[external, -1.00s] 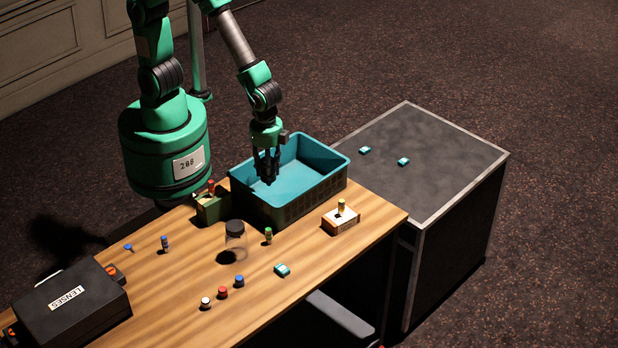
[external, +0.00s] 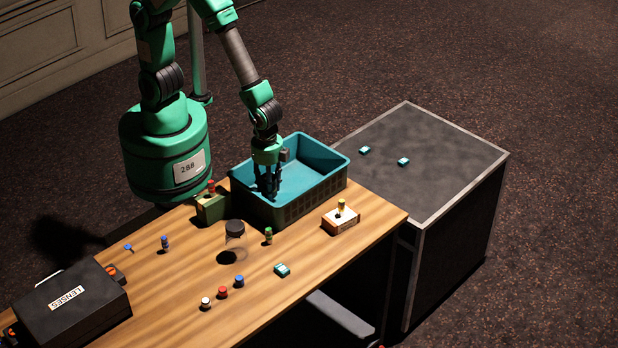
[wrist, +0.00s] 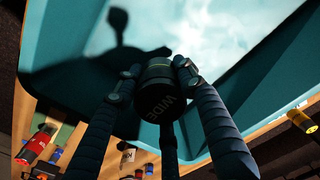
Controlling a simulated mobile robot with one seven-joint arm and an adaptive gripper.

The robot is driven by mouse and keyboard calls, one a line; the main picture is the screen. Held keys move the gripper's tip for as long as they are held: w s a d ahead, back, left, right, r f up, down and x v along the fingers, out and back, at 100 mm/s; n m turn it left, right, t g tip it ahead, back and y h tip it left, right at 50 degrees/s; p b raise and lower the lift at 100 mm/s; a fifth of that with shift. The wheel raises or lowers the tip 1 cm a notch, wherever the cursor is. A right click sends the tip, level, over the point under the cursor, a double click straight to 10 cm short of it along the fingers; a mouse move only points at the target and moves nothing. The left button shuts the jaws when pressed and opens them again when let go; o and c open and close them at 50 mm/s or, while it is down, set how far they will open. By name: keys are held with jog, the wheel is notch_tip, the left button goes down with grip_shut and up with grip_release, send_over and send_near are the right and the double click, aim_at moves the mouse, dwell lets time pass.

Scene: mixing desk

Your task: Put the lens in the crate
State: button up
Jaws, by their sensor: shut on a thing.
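My gripper (external: 268,184) points down inside the near left part of the teal crate (external: 325,190), below the level of its far rim. In the wrist view my gripper (wrist: 158,85) has its fingers closed around a dark round lens (wrist: 158,95) with a yellow ring and the word WIDE on it. The lens is over the crate's pale floor in that view, and the crate wall (wrist: 75,85) shows to the left. In the external view the lens is hard to make out between the dark fingers. I cannot tell whether it touches the floor.
A black LENSES case (external: 70,308) lies at the left of the wooden desk. A dark-lidded jar (external: 235,238), small coloured bottles and a block with a yellow-topped vial (external: 341,215) stand near the crate. A grey cabinet (external: 430,150) stands to the right.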

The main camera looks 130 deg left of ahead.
dwell(0.3)
jog(key=shift+f+b, duration=0.5)
jog(key=shift+f, duration=1.35)
jog(key=shift+f, duration=0.15)
jog(key=o, duration=1.4)
notch_tip(320, 180, up, 12)
jog(key=p, duration=0.3)
jog(key=shift+r, duration=0.2)
